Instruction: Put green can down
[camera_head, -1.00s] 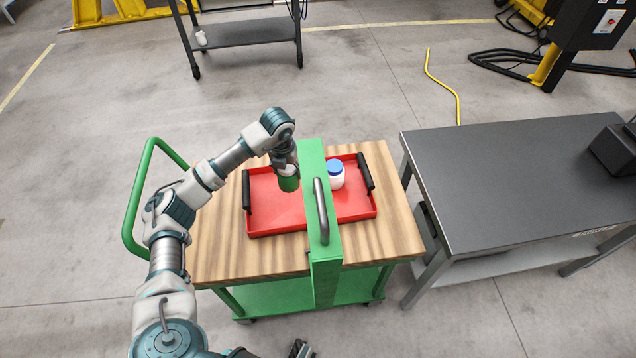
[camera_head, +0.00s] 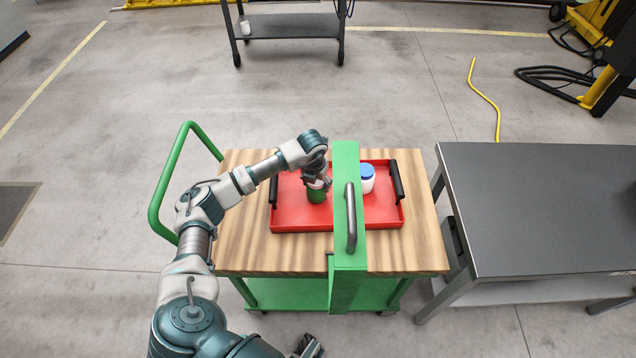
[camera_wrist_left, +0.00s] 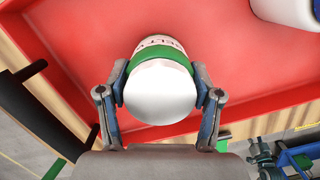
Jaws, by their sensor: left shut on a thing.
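The green can (camera_head: 317,193) with a white top is in the red tray (camera_head: 300,215), left of the green upright bar. My left gripper (camera_head: 318,180) is shut on the can from above. In the left wrist view the can (camera_wrist_left: 160,92) sits between the two fingers (camera_wrist_left: 160,100), against the red tray floor; I cannot tell whether its base touches it. Of my right gripper, only a dark part (camera_head: 307,346) that may be its tip shows at the bottom edge.
A white jar with a blue lid (camera_head: 367,178) stands in the tray, right of the green bar (camera_head: 346,220). The tray lies on a wooden cart top (camera_head: 240,230) with a green handle (camera_head: 160,195). A grey table (camera_head: 540,210) stands to the right.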

